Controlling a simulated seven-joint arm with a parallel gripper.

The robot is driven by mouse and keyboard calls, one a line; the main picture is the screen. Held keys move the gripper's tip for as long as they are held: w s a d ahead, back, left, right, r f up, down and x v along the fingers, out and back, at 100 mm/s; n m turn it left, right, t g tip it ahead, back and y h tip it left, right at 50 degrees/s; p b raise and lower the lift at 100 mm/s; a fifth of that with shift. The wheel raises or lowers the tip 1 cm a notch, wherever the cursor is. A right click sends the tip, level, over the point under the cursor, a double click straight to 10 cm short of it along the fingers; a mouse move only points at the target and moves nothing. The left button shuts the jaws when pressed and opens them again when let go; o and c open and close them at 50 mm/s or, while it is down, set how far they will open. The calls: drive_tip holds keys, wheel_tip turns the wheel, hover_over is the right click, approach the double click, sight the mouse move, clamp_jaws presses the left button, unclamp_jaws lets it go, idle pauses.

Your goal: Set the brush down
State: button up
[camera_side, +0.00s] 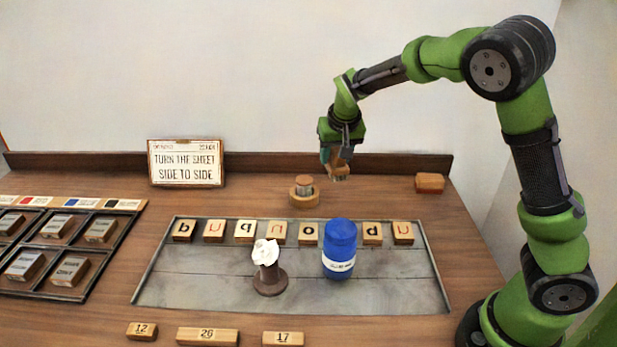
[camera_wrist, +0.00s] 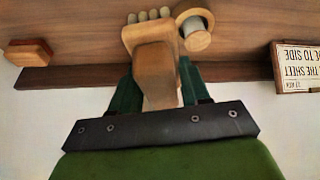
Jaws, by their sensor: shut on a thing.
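The brush (camera_wrist: 152,48) is wooden with a row of pale bristles at its far end. It fills the space between the two dark green fingers of my gripper (camera_wrist: 160,88), which is shut on it. In the side view my gripper (camera_side: 336,158) points down near the back of the table, with the brush (camera_side: 341,174) under it. The brush appears held above the wooden table (camera_side: 375,188); the exact gap below it is hard to tell.
A round wooden stand (camera_side: 304,196) with a grey-and-brown piece sits just left of the brush. A wooden block (camera_side: 429,183) lies at the right. A blue canister (camera_side: 340,249), a brown stand with white crumpled material (camera_side: 268,268) and letter tiles occupy the grey tray (camera_side: 200,290).

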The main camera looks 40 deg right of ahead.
drive_tip(key=s+d+f+m+g+h, duration=0.15)
drive_tip(key=s+d+m+g, duration=0.35)
drive_tip(key=s+d+m, duration=1.05)
drive_tip(key=shift+s+a+f+m+g+y, duration=0.15)
drive_tip(key=shift+s+f+m+g, duration=0.2)
drive_tip(key=shift+s+f+m, duration=0.75)
drive_tip(key=shift+s+a+f+m+g+y, duration=0.1)
drive_tip(key=shift+s+f+m+g, duration=0.4)
drive_tip(key=shift+s+f, duration=1.1)
drive_tip(key=shift+s+a+f+m+g+y, duration=0.2)
drive_tip(key=shift+s+f+m, duration=0.75)
drive_tip(key=shift+f, duration=0.85)
drive_tip(key=shift+f, duration=0.35)
drive_tip(key=shift+f, duration=0.2)
drive_tip(key=o, duration=1.1)
drive_tip(key=shift+w+r, duration=0.1)
